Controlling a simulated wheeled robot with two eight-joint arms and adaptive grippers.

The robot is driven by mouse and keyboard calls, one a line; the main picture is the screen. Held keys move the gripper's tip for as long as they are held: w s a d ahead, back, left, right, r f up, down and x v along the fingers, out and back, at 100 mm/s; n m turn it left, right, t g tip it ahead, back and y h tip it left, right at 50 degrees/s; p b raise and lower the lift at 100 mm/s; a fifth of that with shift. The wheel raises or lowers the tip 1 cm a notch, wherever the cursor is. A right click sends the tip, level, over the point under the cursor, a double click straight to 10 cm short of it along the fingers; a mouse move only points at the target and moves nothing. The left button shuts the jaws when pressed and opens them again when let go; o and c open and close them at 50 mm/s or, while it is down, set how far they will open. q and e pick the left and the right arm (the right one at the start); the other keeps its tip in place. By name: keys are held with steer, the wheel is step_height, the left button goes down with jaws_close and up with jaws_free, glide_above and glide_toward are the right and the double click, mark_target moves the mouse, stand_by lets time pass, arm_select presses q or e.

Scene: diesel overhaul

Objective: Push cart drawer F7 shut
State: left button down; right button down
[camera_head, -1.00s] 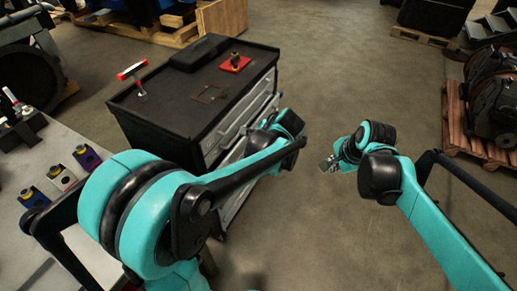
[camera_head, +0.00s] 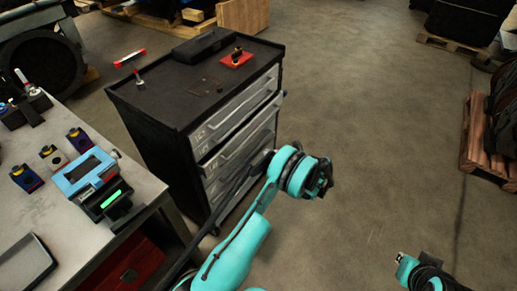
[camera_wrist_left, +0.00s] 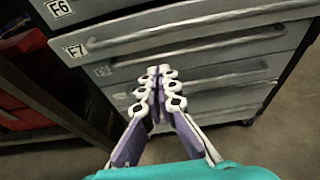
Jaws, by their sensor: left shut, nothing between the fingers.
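The black tool cart (camera_head: 160,110) stands left of centre with its grey drawer fronts facing right. Drawer F7 (camera_wrist_left: 200,45) fills the upper part of the left wrist view, its label at its left end, and its front stands out from the fronts below. In the head view one drawer (camera_head: 240,137) juts out below the top one; its label is too small to read. My left gripper (camera_wrist_left: 160,75) is shut and empty, its tips in front of or just below F7's front; contact cannot be told. My right gripper (camera_head: 402,259) is at the lower right, away from the cart, its fingers unclear.
A grey workbench (camera_head: 70,215) with a blue device (camera_head: 85,172) stands left of the cart, a red cabinet (camera_head: 130,268) under it. A red block (camera_head: 236,60) and a black case (camera_head: 205,46) lie on the cart top. Floor right of the cart is clear.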

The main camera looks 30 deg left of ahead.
arm_select(q)
steer(key=b, duration=0.4)
glide_toward(240, 141)
steer(key=a+f, duration=0.3)
steer(key=a, duration=0.2)
steer(key=shift+w+a+f, duration=0.15)
steer(key=shift+a, duration=0.45)
steer(key=a, duration=0.4)
steer(key=shift+w+a, duration=0.15)
steer(key=shift+a, duration=0.2)
steer(key=shift+d, duration=0.1)
